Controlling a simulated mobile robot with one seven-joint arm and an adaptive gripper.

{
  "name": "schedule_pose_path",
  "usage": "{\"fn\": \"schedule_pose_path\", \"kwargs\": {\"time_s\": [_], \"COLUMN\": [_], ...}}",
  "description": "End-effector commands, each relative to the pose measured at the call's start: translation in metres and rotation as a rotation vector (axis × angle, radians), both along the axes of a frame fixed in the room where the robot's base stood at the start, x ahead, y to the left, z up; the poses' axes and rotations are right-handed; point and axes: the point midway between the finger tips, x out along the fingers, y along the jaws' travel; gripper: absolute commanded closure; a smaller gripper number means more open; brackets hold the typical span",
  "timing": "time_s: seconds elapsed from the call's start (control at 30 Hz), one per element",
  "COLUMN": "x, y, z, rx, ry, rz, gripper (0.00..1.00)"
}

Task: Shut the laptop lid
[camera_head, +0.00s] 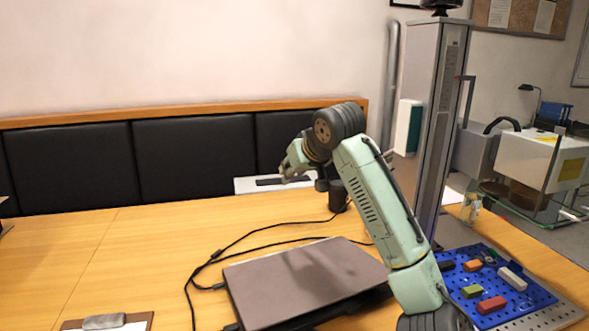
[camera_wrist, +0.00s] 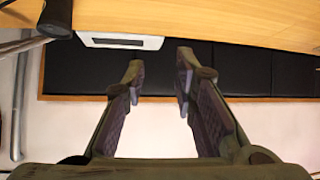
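The laptop (camera_head: 300,280) lies on the wooden table in front of my arm. Its grey-brown lid lies low and nearly flat over the dark base; I cannot tell whether a thin gap is left between them. My gripper (camera_head: 290,160) is up and behind the laptop, near the table's far side, well clear of the lid. In the wrist view my gripper (camera_wrist: 160,70) is open, with nothing between its fingers. The laptop is not in the wrist view. My forearm passes in front of the laptop's right end and hides part of it.
Black cables (camera_head: 230,250) run behind and left of the laptop. A black cup (camera_head: 338,196) and a white panel (camera_head: 245,186) are at the back. A blue pegboard (camera_head: 520,292) with several blocks is at right, a clipboard (camera_head: 138,323) at front left. The left table is mostly clear.

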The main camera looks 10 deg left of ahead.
Motion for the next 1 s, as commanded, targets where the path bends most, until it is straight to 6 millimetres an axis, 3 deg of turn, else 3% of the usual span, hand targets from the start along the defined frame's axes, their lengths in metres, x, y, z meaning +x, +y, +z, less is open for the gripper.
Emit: {"fn": "schedule_pose_path", "kwargs": {"time_s": [0.17,0.37,0.47,0.57,0.7,0.8,0.9,1.0], "x": [0.000,-0.001,-0.016,-0.054,-0.132,-0.185,-0.224,-0.245], "y": [0.000,-0.002,-0.017,-0.051,-0.109,-0.140,-0.159,-0.167], "z": [0.000,-0.002,-0.013,-0.032,-0.061,-0.082,-0.099,-0.107], "rx": [0.000,0.003,0.032,0.089,0.154,0.166,0.160,0.153], "ry": [0.000,-0.001,-0.009,-0.037,-0.109,-0.164,-0.206,-0.228], "rz": [0.000,0.001,0.008,0.019,0.028,0.021,0.008,-0.001], "gripper": [0.74,0.88,0.94,1.00,1.00,1.00,1.00,1.00]}}
